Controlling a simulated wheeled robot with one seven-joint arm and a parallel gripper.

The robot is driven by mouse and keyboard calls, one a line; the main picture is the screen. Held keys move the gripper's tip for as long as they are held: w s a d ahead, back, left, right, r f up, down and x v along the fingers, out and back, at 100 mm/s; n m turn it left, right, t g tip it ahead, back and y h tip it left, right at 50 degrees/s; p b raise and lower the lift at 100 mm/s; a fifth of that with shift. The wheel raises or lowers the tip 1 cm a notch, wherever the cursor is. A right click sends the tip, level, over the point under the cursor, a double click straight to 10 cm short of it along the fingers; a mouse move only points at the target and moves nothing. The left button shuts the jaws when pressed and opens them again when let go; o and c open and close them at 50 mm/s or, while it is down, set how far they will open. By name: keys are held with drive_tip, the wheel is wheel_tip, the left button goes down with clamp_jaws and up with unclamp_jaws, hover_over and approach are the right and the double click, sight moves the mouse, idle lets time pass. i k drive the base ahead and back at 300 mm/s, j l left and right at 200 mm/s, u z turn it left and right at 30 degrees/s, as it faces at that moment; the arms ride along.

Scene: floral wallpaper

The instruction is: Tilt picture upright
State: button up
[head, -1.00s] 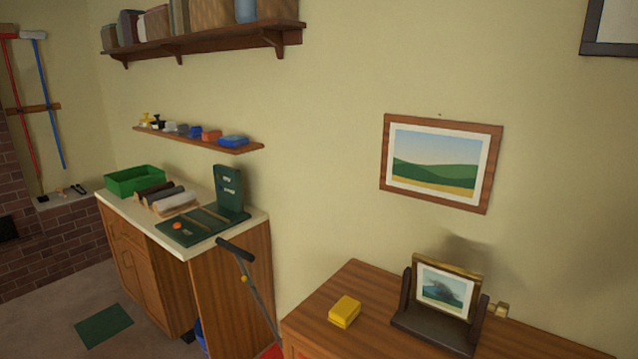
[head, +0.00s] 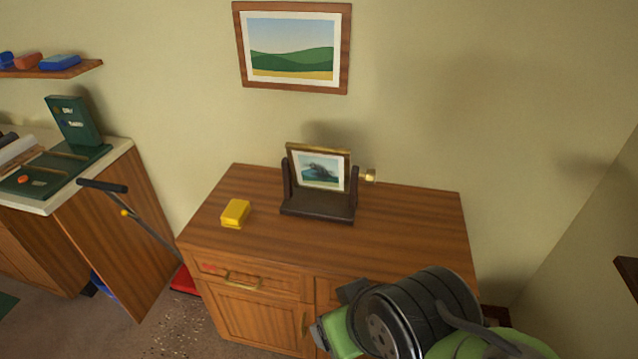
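A small picture in a gold-brown frame (head: 320,183) sits between the posts of a dark stand (head: 318,213) on the wooden cabinet, towards the back. Its face shows a dark shape over a blue-green scene. The frame appears to lean back; the exact tilt is hard to tell. A brass knob (head: 369,176) sticks out at the stand's right side. A larger landscape picture in a brown frame (head: 292,89) hangs on the wall above, nearly level. My arm shows at the lower right, in front of the cabinet. My gripper (head: 335,315) seems partly in view, apart from both pictures; its fingers are unclear.
A yellow block (head: 235,213) lies on the cabinet top (head: 410,230), left of the stand. The cabinet top's right side is clear. A white-topped workbench (head: 122,148) with a dark-handled tool (head: 102,186) beside it stands at left. A shelf edge (head: 627,275) juts in at far right.

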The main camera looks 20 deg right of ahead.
sight(316, 166)
drive_tip(key=i+j+z, duration=0.4)
drive_tip(key=i+j, duration=0.45)
